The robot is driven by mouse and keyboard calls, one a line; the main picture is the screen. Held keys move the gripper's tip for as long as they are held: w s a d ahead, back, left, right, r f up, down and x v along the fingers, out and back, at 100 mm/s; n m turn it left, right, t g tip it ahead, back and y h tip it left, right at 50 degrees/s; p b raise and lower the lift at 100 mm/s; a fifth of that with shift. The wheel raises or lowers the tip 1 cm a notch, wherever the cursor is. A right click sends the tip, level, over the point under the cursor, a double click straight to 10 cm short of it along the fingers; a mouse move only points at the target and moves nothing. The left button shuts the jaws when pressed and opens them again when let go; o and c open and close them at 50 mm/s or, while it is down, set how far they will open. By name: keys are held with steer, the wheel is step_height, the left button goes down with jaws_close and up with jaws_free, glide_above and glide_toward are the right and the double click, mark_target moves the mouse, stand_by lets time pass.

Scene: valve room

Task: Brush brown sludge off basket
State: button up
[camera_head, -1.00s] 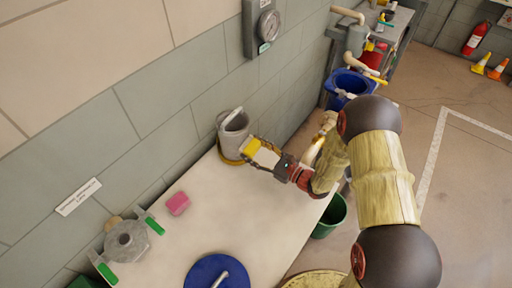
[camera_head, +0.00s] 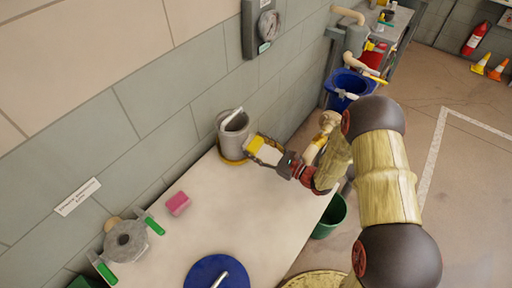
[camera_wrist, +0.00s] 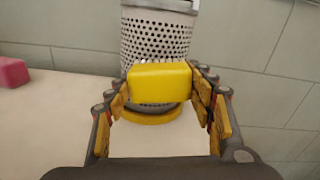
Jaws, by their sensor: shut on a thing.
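The basket (camera_head: 233,130) is a grey perforated metal cylinder with a bail handle. It stands upright on a yellow ring at the far wall side of the pale bench. In the wrist view the basket (camera_wrist: 157,42) is straight ahead, its lower part hidden by the block. My gripper (camera_head: 268,152) is shut on a yellow block (camera_wrist: 160,83), seemingly the brush, held across both fingers. It also shows in the head view (camera_head: 255,143), close to the basket's right side; I cannot tell whether they touch. I make out no clear brown sludge on the visible wall.
The bench (camera_head: 235,205) is clear in the middle. A pink sponge (camera_head: 178,204), a grey flanged fitting with green handles (camera_head: 125,242) and a blue lid (camera_head: 215,272) lie on it. A green bucket (camera_head: 330,217) stands beside it. The wall is close behind the basket.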

steer(key=shift+p+v, duration=0.4)
steer(key=shift+v, duration=2.6)
steer(key=shift+v, duration=1.5)
